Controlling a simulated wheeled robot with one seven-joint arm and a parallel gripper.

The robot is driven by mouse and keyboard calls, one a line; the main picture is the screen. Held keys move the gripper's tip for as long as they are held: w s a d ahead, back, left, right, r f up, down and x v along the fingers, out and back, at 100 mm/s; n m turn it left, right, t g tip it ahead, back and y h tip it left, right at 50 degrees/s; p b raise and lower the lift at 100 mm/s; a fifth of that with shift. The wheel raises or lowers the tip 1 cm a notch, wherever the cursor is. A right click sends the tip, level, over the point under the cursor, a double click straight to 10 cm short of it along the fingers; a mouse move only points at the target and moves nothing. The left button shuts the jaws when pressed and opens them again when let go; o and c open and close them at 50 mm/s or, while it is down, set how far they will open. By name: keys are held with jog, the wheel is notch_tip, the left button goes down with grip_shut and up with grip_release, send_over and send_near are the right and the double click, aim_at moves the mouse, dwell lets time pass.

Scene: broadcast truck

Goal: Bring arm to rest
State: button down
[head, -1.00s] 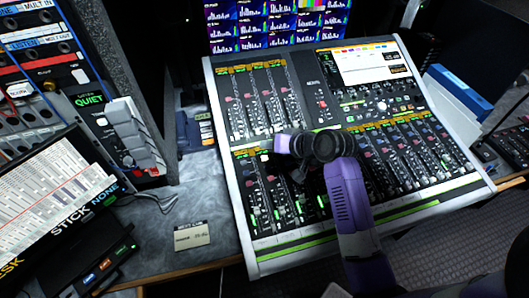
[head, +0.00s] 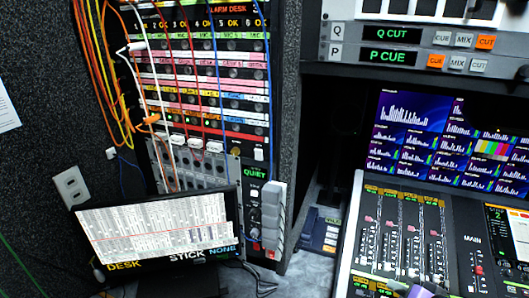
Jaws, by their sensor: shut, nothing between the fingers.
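My gripper is not in view in the head view now. A small pale, purplish shape shows at the bottom edge in front of the mixing console (head: 352,240); it may be part of my arm, but too little shows to tell. The console stands at the lower right, with its fader strips and a lit screen at its right edge.
A patch bay (head: 205,85) with orange, white, red and blue cables fills the upper middle. A monitor (head: 155,228) stands below it at the lower left. A multi-panel screen (head: 400,135) is behind the console. Cue panels (head: 390,57) are above. A dark carpeted wall is left.

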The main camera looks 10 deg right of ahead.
notch_tip(320, 180, up, 6)
jog(key=s+d+t+h, duration=0.2)
jog(key=d+t+h, duration=0.1)
jog(key=h, duration=0.2)
jog(key=s+a+n+t+y+b, duration=0.1)
jog(key=s+a+n+y, duration=0.4)
jog(key=s+a, duration=2)
jog(key=s+n+b, duration=0.1)
jog(key=s+n, duration=0.2)
jog(key=shift+s+a+r, duration=0.15)
jog(key=shift+a+r, duration=0.05)
jog(key=shift+r, duration=0.05)
jog(key=shift+d, duration=0.1)
